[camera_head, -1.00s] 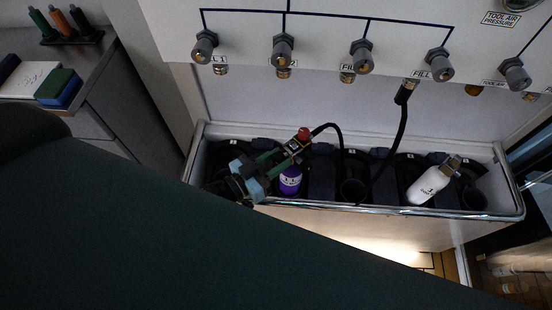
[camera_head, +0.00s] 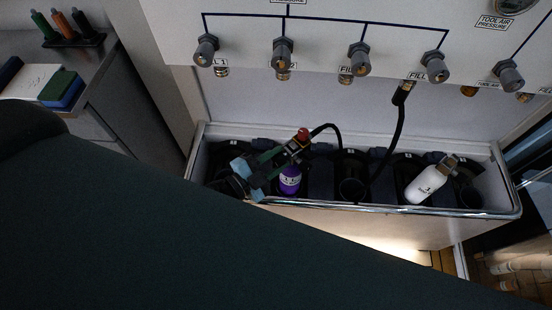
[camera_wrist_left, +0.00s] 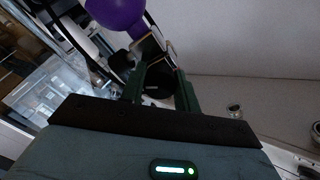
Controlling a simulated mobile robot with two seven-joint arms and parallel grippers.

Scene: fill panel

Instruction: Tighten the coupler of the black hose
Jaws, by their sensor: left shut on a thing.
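The black hose (camera_head: 399,130) hangs from a fitting below the FILL label on the panel, dips into the trough and rises to a coupler (camera_head: 296,147) with a red knob above a purple bottle (camera_head: 290,180). My left gripper (camera_head: 282,156) is shut on the coupler, just above the bottle. In the left wrist view the gripper's green fingers (camera_wrist_left: 164,88) close around the dark coupler (camera_wrist_left: 156,58), with the purple bottle (camera_wrist_left: 117,14) beyond it. Whether the coupler is fully seated on the bottle cannot be told. My right gripper is not in view.
A white bottle (camera_head: 426,184) leans in the right part of the trough (camera_head: 341,207). Several grey knobs (camera_head: 359,59) stick out of the panel above. A counter at the left holds screwdriver-like tools (camera_head: 63,27) and a green-blue block (camera_head: 62,89).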

